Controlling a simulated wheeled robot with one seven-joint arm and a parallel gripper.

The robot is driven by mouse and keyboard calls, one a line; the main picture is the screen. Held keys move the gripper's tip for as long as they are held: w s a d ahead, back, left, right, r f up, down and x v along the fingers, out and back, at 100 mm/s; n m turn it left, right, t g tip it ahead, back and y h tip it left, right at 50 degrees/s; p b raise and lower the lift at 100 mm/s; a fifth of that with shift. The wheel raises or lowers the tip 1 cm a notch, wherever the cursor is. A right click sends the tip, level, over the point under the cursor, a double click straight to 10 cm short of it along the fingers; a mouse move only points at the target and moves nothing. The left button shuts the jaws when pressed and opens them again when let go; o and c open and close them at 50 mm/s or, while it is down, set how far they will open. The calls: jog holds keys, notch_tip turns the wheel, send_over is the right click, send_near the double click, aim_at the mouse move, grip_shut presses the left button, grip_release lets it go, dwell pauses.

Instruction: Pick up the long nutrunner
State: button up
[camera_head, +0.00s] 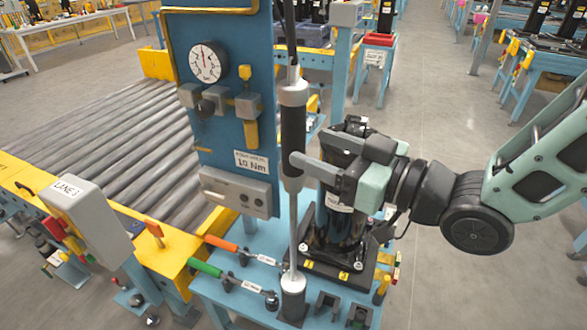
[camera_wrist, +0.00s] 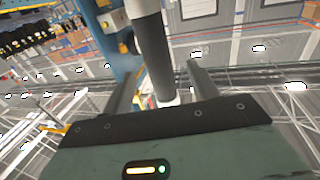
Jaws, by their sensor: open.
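The long nutrunner is a slim upright tool with a black grip (camera_head: 292,135), a light grey collar above it and a long silver shaft below. Its lower end reaches a grey cylindrical holder (camera_head: 293,296) on the blue bench. My gripper (camera_head: 300,162) comes in from the right at the lower part of the black grip; one grey finger shows beside the tool, and the other is mostly hidden. In the wrist view, the nutrunner (camera_wrist: 152,45) stands between the two spread fingers of my gripper (camera_wrist: 164,72), with visible gaps on both sides.
A blue panel (camera_head: 218,90) with a pressure gauge stands close left of the tool. A black compressor (camera_head: 338,225) stands just behind my gripper. Orange-handled (camera_head: 221,243) and green-handled (camera_head: 205,268) wrenches lie on the bench.

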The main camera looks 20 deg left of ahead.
aim_at(284, 132)
jog(key=x, duration=0.2)
jog(key=p+x, duration=0.1)
jog(key=x, duration=0.1)
jog(key=p+x, duration=0.1)
jog(key=x, duration=0.2)
jog(key=shift+w+r, duration=0.25)
jog(key=shift+r, duration=0.05)
grip_shut()
dwell(0.4)
dwell(0.7)
jog(key=shift+a+r, duration=0.1)
jog(key=shift+r, duration=0.05)
